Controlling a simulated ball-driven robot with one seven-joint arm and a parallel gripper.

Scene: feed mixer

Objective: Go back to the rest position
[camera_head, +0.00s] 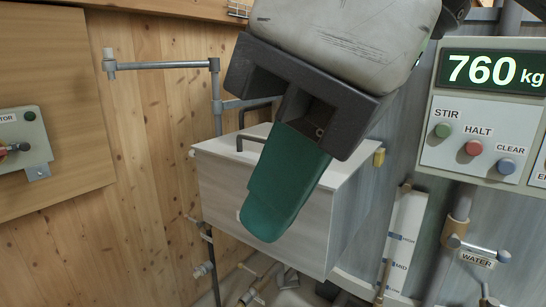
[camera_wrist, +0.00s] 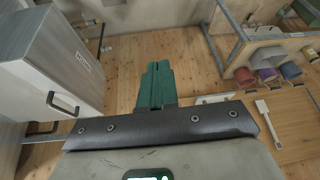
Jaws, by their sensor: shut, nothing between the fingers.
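My gripper (camera_head: 270,225) hangs in the middle of the head view, with a pale body, a dark bracket and green fingers. The fingers are together and empty, and point down and slightly left. They are in front of a white box (camera_head: 335,215) with a handle on its lid; I cannot tell the gap between them. In the wrist view my gripper (camera_wrist: 158,68) shows its green fingers side by side, touching, with nothing between them. Part of the white box is hidden behind the fingers in the head view.
A control panel (camera_head: 478,140) with STIR, HALT and CLEAR buttons and a 760 kg display is at the right. A water valve (camera_head: 478,247) sits below it. A grey pipe arm (camera_head: 165,65) reaches out at the left. The wrist view shows a shelf with coloured containers (camera_wrist: 268,76) and wooden floor.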

